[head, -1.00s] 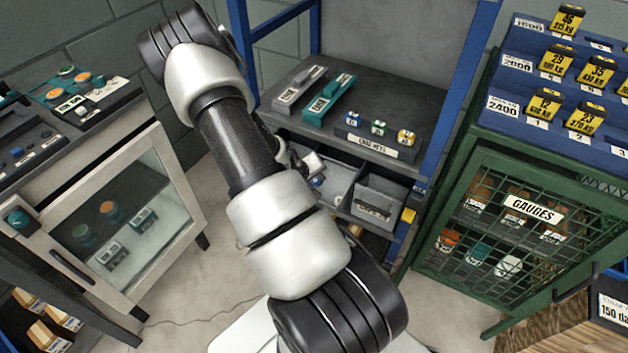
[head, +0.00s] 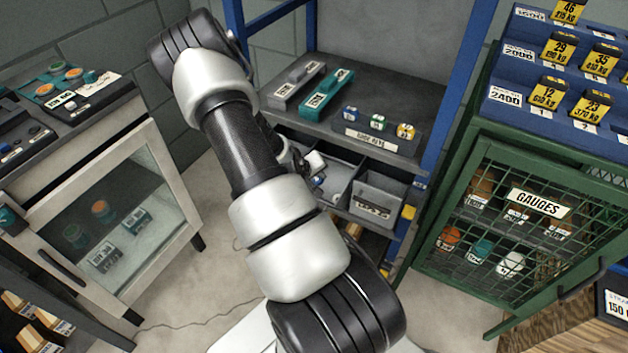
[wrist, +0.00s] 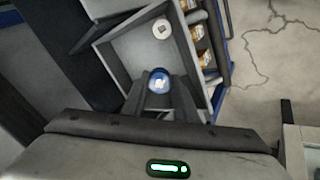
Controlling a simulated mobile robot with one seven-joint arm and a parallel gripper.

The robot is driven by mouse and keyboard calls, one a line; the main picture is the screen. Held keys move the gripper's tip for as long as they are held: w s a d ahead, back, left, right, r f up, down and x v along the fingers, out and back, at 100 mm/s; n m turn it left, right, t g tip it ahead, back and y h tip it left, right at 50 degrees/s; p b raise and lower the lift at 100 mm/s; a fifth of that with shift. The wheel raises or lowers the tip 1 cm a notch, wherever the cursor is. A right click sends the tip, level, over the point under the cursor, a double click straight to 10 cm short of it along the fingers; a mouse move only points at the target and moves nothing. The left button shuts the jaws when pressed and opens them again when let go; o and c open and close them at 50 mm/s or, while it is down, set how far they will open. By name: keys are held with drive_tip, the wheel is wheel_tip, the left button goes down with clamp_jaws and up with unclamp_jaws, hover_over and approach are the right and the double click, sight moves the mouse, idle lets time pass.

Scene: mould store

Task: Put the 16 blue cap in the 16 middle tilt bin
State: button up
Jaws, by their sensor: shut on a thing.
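My gripper (wrist: 160,100) is shut on a blue cap (wrist: 159,78) with a white mark on top. The cap is between the fingertips, over the near part of a grey open bin (wrist: 125,62) in the wrist view. A white round piece (wrist: 162,28) lies in that bin's far part. In the head view, the blue cap (head: 318,181) shows small beside the arm, at the grey bin (head: 347,171) under the shelf. My arm hides the bins further left, and I cannot read this bin's label. I cannot tell the cap's height above the bin floor.
Another grey bin (head: 382,188) with a label is on the right. Above, a shelf (head: 395,85) carries a grey block, a teal block and small coloured pieces. A blue post (head: 452,90) and a green mesh gauge cabinet (head: 500,240) stand right, a glass-door cabinet (head: 110,220) left.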

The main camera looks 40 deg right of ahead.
drive_tip(key=shift+b+x, duration=1.35)
drive_tip(key=shift+x, duration=1.55)
drive_tip(key=shift+r, duration=0.1)
